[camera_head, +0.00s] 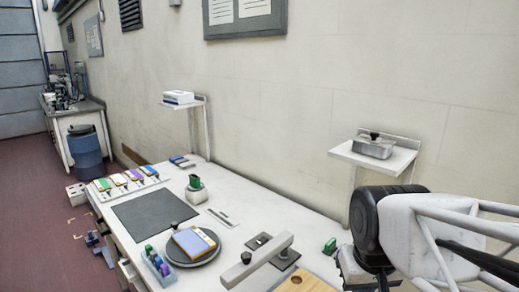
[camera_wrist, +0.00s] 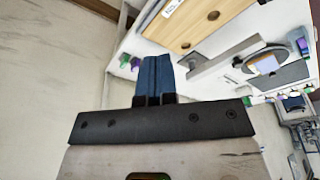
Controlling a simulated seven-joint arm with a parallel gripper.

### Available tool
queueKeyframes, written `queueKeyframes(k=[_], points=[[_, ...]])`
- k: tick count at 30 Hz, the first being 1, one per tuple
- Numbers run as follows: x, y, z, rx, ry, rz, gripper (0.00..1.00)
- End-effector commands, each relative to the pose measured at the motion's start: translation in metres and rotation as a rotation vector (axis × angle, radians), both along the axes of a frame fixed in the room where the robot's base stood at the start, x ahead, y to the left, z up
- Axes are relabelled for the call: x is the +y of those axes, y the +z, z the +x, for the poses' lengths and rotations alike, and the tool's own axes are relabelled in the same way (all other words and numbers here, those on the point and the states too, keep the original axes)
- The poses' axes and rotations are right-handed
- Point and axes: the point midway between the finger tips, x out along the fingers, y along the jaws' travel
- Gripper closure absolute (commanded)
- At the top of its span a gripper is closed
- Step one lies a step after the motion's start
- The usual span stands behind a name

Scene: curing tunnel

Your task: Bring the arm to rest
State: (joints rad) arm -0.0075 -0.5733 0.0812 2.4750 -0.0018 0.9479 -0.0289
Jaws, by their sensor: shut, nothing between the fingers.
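My gripper's two blue fingers (camera_wrist: 156,72) are together at the front of its dark mounting plate in the wrist view, with nothing between them. In the head view my arm is at the right edge, beside the right end of the white workbench (camera_head: 250,205). The gripper's fingers cannot be made out in that view. In the wrist view the workbench (camera_wrist: 128,48) lies beyond and to the right of the fingers, and the fingers appear clear of it.
A wall shelf (camera_head: 343,151) with a metal box (camera_head: 373,149) is close to my arm. A grey bar (camera_head: 258,262), wooden board (camera_head: 300,283), turntable (camera_head: 208,254) with a blue-faced block (camera_head: 194,242), and dark mat (camera_head: 153,214) occupy the bench. Red floor (camera_head: 45,215) is open at left.

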Motion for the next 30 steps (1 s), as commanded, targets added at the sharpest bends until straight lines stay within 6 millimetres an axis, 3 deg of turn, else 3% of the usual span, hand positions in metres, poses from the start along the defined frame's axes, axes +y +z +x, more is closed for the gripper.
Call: queueKeyframes(k=[3,9,30], points=[[-0.004,-0.005,-0.019,-0.013,-0.03,0.001,1.0],[-0.006,-0.011,-0.032,-0.021,-0.056,0.003,1.0],[-0.006,-0.011,-0.033,-0.021,-0.057,0.002,1.0]])
